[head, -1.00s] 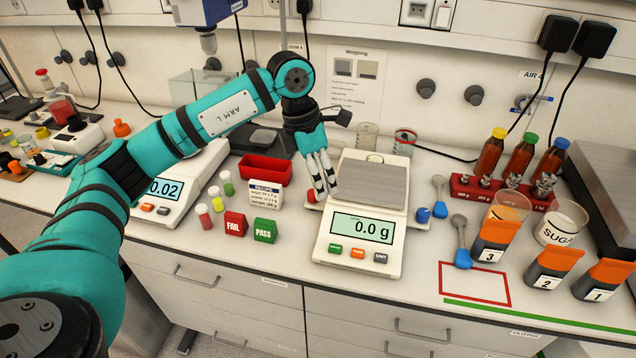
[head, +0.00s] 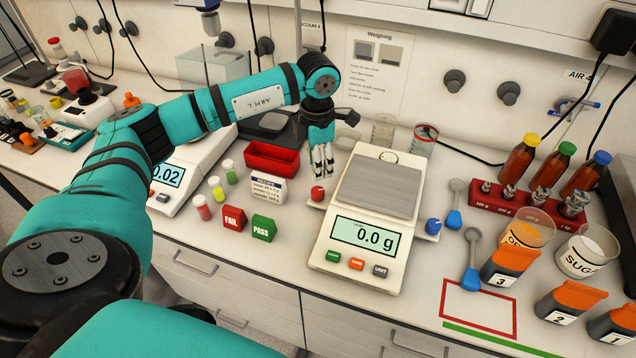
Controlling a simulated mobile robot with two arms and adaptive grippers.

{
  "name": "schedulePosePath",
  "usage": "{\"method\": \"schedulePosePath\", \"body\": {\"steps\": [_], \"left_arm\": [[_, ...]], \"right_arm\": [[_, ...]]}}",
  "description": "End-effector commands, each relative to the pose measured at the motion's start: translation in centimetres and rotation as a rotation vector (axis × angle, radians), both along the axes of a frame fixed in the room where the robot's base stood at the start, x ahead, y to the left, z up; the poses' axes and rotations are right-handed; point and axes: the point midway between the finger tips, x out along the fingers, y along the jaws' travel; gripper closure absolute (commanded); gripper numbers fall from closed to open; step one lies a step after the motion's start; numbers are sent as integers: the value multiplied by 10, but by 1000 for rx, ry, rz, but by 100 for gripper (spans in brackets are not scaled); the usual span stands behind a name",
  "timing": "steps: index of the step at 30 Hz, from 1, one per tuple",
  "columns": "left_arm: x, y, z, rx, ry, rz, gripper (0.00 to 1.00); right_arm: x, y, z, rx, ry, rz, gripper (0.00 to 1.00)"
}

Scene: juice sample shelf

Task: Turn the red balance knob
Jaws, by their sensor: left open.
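The red knob (head: 318,193) is on the left side of the white balance (head: 325,232), whose display reads 0.0 g. A blue knob (head: 432,227) is on the balance's right side. My left gripper (head: 322,173) points down with its fingers a little apart. In the head view, its tips are just above and behind the red knob, with a small gap showing between them. Nothing shows between the fingers. My right gripper is not in view.
A red tray (head: 272,158), a recipe card (head: 268,189) and the FAIL (head: 233,218) and PASS (head: 263,228) blocks stand left of the balance. Glass beakers (head: 384,131) stand behind it. Spoons (head: 472,262) and numbered pouches (head: 508,265) are on the right.

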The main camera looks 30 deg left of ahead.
Motion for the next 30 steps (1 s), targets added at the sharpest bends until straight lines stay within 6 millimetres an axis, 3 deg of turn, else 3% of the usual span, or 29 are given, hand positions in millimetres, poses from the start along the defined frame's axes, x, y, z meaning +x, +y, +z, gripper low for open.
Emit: {"method": "schedulePosePath", "body": {"steps": [7,13,25,30], "left_arm": [[-1,0,-51,0,5,0,58],[0,0,-78,-1,2,-1,58],[0,-1,-88,-1,0,-2,58],[0,-1,-88,-1,0,-2,78]], "right_arm": [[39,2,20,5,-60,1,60],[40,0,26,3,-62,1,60],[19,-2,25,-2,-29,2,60],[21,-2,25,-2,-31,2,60]]}}
